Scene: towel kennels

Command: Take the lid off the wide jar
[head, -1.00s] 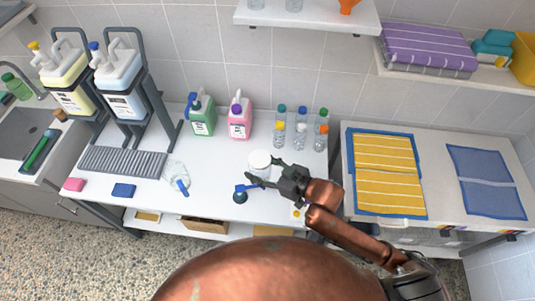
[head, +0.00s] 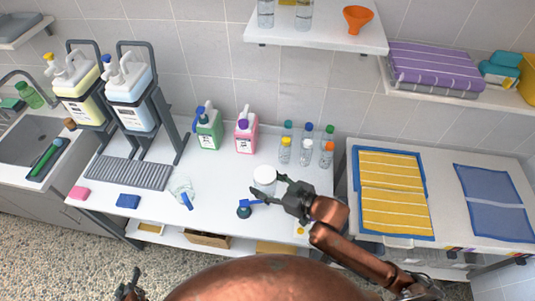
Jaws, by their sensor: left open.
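The wide jar (head: 264,188) stands upright near the front middle of the white counter, with its round white lid (head: 264,174) on top. My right gripper (head: 268,184), on the copper arm from the right, is at the jar with its fingers spread. One finger shows by the right edge of the lid and the other passes low in front of the jar. I cannot tell whether they touch it. My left gripper (head: 127,285) is low at the left, open and empty, over the floor and away from the counter.
A blue-handled tool with a dark round end (head: 244,212) lies just in front of the jar. Several small capped bottles (head: 306,150) stand behind it, with pink (head: 246,135) and green (head: 209,133) jugs. The counter between is bare.

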